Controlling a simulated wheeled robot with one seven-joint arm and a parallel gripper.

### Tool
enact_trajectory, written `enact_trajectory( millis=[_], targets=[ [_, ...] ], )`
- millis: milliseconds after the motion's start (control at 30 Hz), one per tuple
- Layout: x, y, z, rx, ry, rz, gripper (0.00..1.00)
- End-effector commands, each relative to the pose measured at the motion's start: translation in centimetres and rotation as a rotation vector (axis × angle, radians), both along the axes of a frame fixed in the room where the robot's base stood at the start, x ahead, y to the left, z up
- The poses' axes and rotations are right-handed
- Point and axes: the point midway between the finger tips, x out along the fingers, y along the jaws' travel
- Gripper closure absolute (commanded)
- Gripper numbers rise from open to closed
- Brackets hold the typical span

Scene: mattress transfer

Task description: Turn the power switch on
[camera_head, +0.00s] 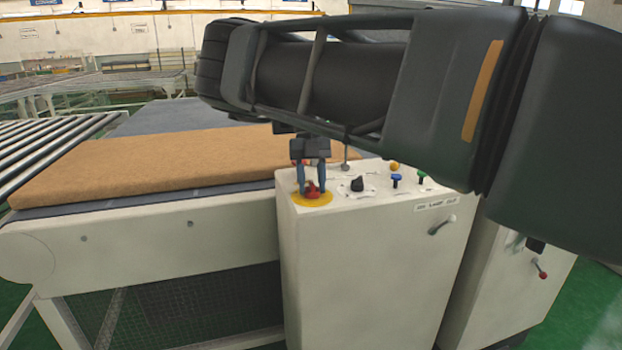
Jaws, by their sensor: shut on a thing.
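The white control cabinet (365,265) has several controls on its top. A red knob (313,190) sits on a yellow disc (318,203) at the left end. My gripper (312,184) points down over this disc, with its two fingers shut on the red knob, partly hiding it. A black knob (357,185) stands just to the right. A blue button (396,181), a green button (420,176) and a yellow button (394,166) are further right. I see no readable label saying which control is the power switch.
A brown mattress (160,165) lies on the conveyor (180,198) to the left. My arm crosses the upper right and hides the area behind it. A red-tipped lever (541,269) is on another cabinet (500,280) at right. A handle (442,225) projects from the front cabinet.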

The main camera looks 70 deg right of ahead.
Motion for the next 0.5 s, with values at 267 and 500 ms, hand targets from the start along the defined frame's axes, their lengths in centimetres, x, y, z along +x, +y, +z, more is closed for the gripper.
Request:
enact_trajectory(
  millis=[267,500],
  targets=[
    [-0.09,-0.12,0.19,-0.001,-0.003,-0.261,0.9],
    [-0.21,-0.17,0.16,-0.003,-0.003,-0.454,0.9]
  ],
)
